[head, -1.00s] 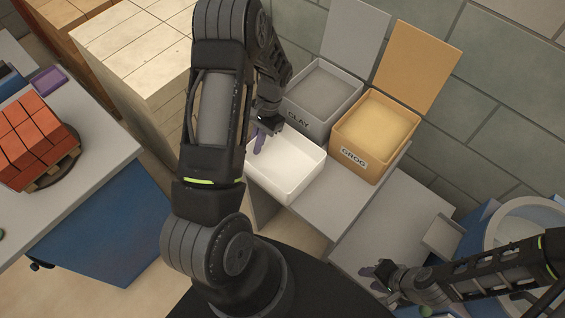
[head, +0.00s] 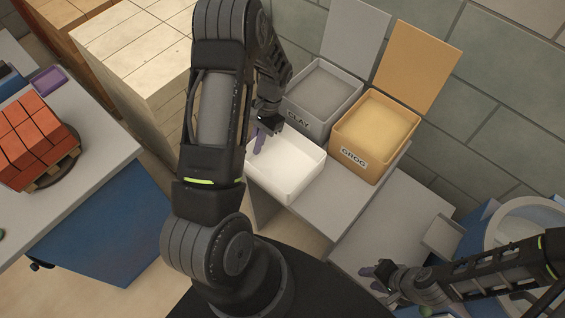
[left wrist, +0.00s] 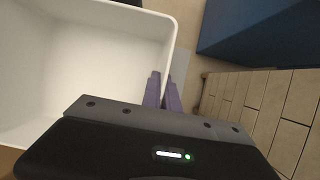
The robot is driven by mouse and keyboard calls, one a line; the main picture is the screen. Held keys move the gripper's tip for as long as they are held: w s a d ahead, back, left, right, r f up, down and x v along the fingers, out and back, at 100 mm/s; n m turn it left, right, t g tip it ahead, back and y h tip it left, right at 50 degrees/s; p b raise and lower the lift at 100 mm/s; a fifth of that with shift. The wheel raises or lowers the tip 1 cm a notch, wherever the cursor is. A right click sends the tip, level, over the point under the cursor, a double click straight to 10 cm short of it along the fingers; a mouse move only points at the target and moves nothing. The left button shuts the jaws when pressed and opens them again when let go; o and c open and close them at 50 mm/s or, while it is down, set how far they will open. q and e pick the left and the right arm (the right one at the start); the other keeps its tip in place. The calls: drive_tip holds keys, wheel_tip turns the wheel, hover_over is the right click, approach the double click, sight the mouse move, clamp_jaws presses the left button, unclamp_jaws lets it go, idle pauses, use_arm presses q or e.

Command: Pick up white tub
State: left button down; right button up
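The white tub (head: 295,178) is an open rectangular bin on the grey bench, in front of the clay and grog boxes. My left gripper (head: 258,142) is at its left wall. In the left wrist view the tub (left wrist: 85,60) fills the upper left. The purple fingers (left wrist: 162,92) are close together with the tub's rim between them, one inside and one outside. The gripper looks shut on this wall. My right gripper (head: 372,279) is at the lower right, away from the tub, with its purple fingers apart and empty.
The grey clay box (head: 322,97) and tan grog box (head: 376,137) stand open right behind the tub. A stack of pale bricks (head: 140,75) is on the left. Red bricks (head: 30,140) sit on a pallet on another table. A round pale vessel (head: 520,225) is at right.

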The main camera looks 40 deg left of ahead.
idle(0.3)
use_arm(q)
drive_tip(key=shift+w+r, duration=0.1)
drive_tip(key=shift+r, duration=0.5)
wheel_tip(320, 180, up, 9)
drive_tip(key=shift+f+b, duration=0.1)
drive_tip(key=shift+b, duration=0.8)
